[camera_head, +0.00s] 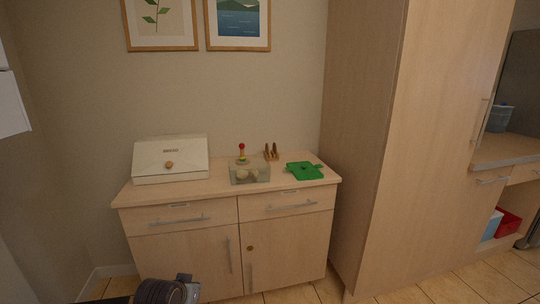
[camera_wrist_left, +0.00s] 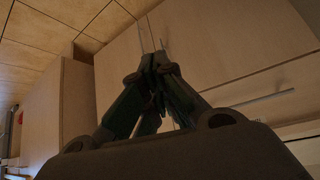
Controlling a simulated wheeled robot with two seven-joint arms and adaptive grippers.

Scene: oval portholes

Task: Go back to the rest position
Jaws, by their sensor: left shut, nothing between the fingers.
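My left gripper (camera_wrist_left: 158,68) shows in the left wrist view, its two dark fingers meeting at the tips with nothing between them. The wrist view is tilted, with pale cabinet fronts and a metal handle behind the fingers. In the head view, a dark part of my own arm shows at the bottom edge, in front of the wooden sideboard (camera_head: 190,222). The fingertips cannot be made out there. My right gripper is in neither view.
On the sideboard stand a cream bread box (camera_head: 150,152), a clear bin (camera_head: 236,179) with pale items, a stacking-ring toy (camera_head: 242,156), a small wooden rack (camera_head: 271,153) and a green board-like item (camera_head: 304,171). A tall cabinet (camera_head: 430,150) stands on the right. Tiled floor (camera_head: 455,285) shows in front.

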